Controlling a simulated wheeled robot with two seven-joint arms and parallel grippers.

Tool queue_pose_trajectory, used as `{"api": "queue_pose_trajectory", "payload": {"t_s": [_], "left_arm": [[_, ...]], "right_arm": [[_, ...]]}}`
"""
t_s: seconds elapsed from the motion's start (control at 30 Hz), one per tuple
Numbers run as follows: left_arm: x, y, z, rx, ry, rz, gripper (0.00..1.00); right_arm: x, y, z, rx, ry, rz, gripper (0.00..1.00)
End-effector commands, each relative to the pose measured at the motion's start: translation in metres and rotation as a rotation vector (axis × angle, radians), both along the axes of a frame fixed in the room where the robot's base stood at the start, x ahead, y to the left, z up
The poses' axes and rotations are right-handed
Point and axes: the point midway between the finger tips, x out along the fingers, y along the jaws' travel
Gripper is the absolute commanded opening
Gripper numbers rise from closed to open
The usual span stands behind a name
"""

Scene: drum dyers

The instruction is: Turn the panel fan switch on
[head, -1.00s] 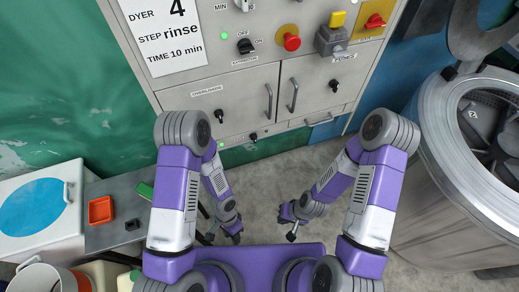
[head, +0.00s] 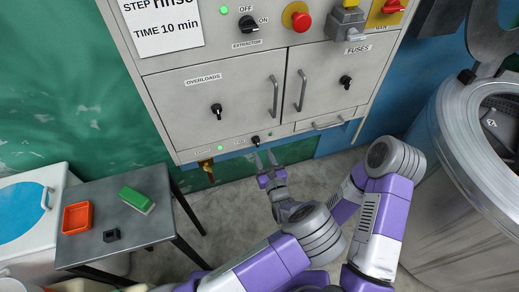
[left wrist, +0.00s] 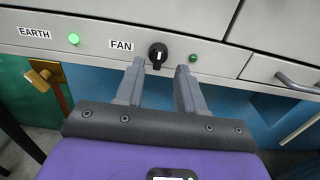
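The fan switch is a small black rotary knob (left wrist: 158,55) beside the FAN label (left wrist: 121,46) on the panel's lower strip. It also shows in the head view (head: 255,141). A dark green lamp (left wrist: 194,58) right of it looks unlit. My left gripper (left wrist: 160,76) is open and empty, its fingertips just below the knob, one toward each side. In the head view the left gripper (head: 266,160) points up at the strip. Whether a finger touches the knob cannot be told. My right gripper is hidden behind my left arm.
The EARTH lamp (left wrist: 74,39) glows green left of the label. A brass fitting (head: 206,168) hangs below the panel. Cabinet handles (head: 273,96) stand out above. A small table (head: 150,235) holds an orange tray (head: 77,217) and a green-topped block (head: 136,199). A steel drum (head: 460,200) stands right.

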Motion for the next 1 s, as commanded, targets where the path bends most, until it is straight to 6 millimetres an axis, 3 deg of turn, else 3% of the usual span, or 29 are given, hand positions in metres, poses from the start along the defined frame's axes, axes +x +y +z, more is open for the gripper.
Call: {"api": "queue_pose_trajectory", "payload": {"t_s": [0.3, 0.63, 0.67, 0.9, 1.0], "left_arm": [[0.040, 0.014, -0.002, -0.002, 0.003, 0.003, 0.38], [0.045, 0.016, -0.001, -0.001, 0.004, 0.002, 0.38], [0.045, 0.016, -0.001, -0.002, 0.003, 0.003, 0.37], [0.045, 0.016, -0.001, -0.002, 0.003, 0.003, 0.00], [0.045, 0.016, -0.001, -0.002, 0.003, 0.003, 0.00]], "right_arm": [[0.000, 0.000, -0.012, 0.000, 0.000, 0.000, 0.00], [0.000, 0.000, -0.012, 0.000, 0.000, 0.000, 0.00], [0.000, 0.000, -0.012, 0.000, 0.000, 0.000, 0.00], [0.000, 0.000, -0.012, 0.000, 0.000, 0.000, 0.00], [0.000, 0.000, -0.012, 0.000, 0.000, 0.000, 0.00]]}}
